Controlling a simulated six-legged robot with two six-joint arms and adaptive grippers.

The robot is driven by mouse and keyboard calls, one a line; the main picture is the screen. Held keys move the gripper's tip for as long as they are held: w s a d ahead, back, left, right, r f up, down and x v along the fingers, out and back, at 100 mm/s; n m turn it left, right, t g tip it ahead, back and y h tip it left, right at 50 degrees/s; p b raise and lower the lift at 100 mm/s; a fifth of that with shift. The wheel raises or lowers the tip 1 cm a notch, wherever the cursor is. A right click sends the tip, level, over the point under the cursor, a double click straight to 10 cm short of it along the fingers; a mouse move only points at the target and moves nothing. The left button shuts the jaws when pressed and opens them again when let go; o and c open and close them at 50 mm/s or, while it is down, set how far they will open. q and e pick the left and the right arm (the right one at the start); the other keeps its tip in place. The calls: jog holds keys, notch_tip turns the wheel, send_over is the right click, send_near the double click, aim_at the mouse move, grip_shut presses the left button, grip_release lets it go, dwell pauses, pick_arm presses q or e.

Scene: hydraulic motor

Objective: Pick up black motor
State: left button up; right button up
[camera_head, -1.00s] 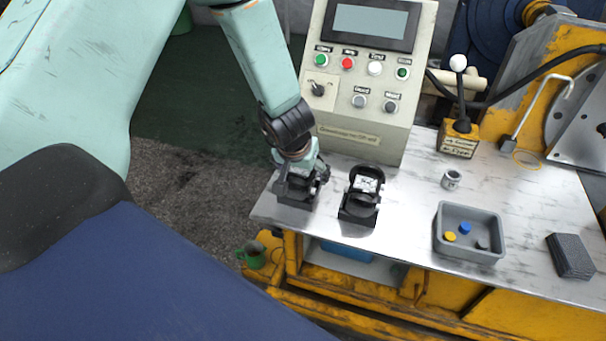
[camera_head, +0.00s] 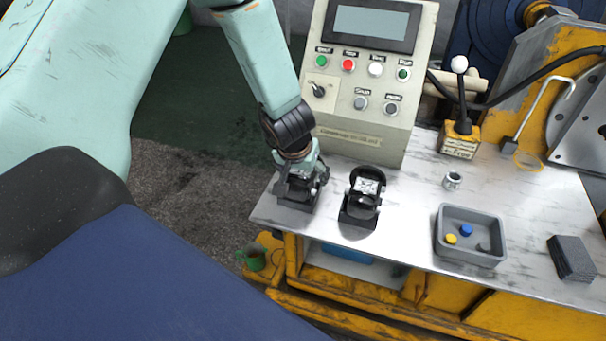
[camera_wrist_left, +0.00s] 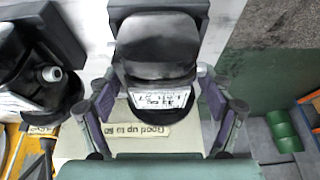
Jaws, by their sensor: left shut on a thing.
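A black motor (camera_wrist_left: 155,62) with a white printed label sits between the fingers of my left gripper (camera_wrist_left: 160,100) in the left wrist view. The fingers are shut on its two sides. In the head view my left gripper (camera_head: 300,180) points down at the left end of the table and hides most of this motor. A dark block shows under and around it; I cannot tell whether the motor touches it. A second black part with a pale label (camera_head: 367,188) rests on a dark stand just to the right, and also shows in the left wrist view (camera_wrist_left: 38,85). My right gripper is not in view.
A control panel (camera_head: 360,130) stands behind the gripper. A grey tray (camera_head: 470,250) with small coloured pieces, a metal ring (camera_head: 452,180), a dark block (camera_head: 572,258) and a lever box (camera_head: 460,140) stand to the right. The table's (camera_head: 410,215) left and front edges are near the gripper.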

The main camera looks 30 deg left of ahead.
pick_arm(q)
jog(key=shift+r+p, duration=4.25)
jog(key=shift+r, duration=0.8)
